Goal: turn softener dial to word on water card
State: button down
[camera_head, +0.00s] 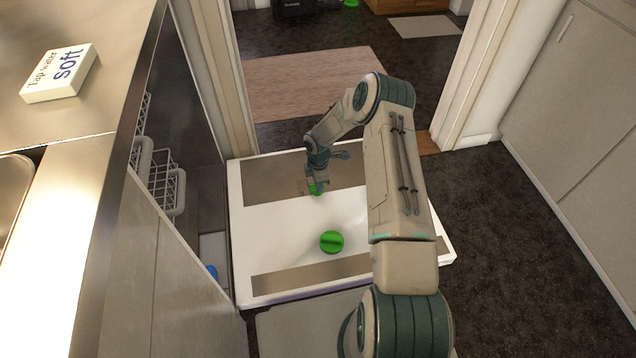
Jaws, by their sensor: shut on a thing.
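The water card (58,74) is a white block on the worktop at the upper left; it reads "Tap water soft". A white panel (285,217) with grey metal strips lies low in the middle, beside the racks. A round green knob (331,242) with a raised grip bar sits on its nearer part. My gripper (316,186) points down at the panel's farther part, shut on a small green thing (317,190). The fingers mostly cover that green thing, so its shape and setting cannot be read. No words by either green part are legible.
White wire racks (160,182) stand in the opening left of the panel. A blue round thing (211,272) is low beside it. The steel worktop edge (130,110) runs along the left, cabinets (575,120) on the right. Dark floor (490,230) is clear right of the panel.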

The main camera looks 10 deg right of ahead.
dwell(0.3)
jog(key=c, duration=1.3)
grip_release()
notch_tip(320, 180, up, 14)
jog(key=p, duration=0.4)
jog(key=shift+p, duration=0.35)
